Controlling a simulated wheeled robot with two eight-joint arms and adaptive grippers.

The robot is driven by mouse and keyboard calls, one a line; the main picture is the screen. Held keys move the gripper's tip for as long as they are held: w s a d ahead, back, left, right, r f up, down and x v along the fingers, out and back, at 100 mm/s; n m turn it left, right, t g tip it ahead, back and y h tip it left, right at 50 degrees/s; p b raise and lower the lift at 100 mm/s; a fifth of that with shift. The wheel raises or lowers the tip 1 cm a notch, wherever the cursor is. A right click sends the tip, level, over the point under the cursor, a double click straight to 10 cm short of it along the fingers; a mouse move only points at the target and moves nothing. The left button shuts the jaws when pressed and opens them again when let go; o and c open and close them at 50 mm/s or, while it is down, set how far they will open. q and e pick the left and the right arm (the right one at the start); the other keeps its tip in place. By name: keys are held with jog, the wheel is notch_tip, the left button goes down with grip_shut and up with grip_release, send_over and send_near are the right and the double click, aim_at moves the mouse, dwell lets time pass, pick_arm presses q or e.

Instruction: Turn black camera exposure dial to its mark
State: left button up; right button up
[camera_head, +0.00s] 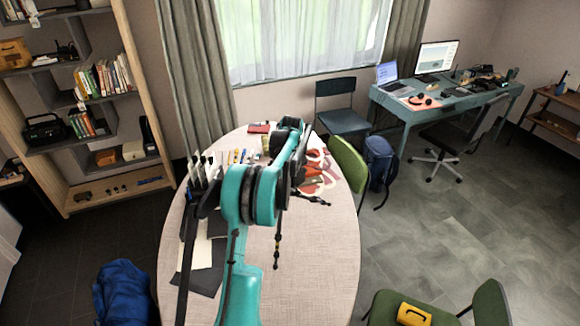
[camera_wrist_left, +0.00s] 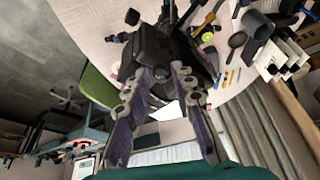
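A black camera (camera_wrist_left: 152,42) shows in the left wrist view, just beyond my left gripper (camera_wrist_left: 164,78). The two dark fingers come close together beside its body, with a dark part between or behind their tips. I cannot tell whether they touch it. The exposure dial and its mark cannot be made out. In the head view my teal left arm reaches over the table and hides most of the camera and the gripper. Thin dark legs, apparently a tripod's (camera_head: 277,246), show around the arm. My right gripper is in neither view.
The round table (camera_head: 335,265) also carries dark and pale sheets (camera_head: 204,252), several upright items at its left and red and orange things (camera_head: 318,175) at its right. A green chair (camera_head: 348,162) stands by its right edge. The table's front right is clear.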

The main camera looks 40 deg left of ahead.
pick_arm(q)
jog(key=shift+w+f, duration=0.1)
jog(key=shift+f, duration=0.05)
grip_shut()
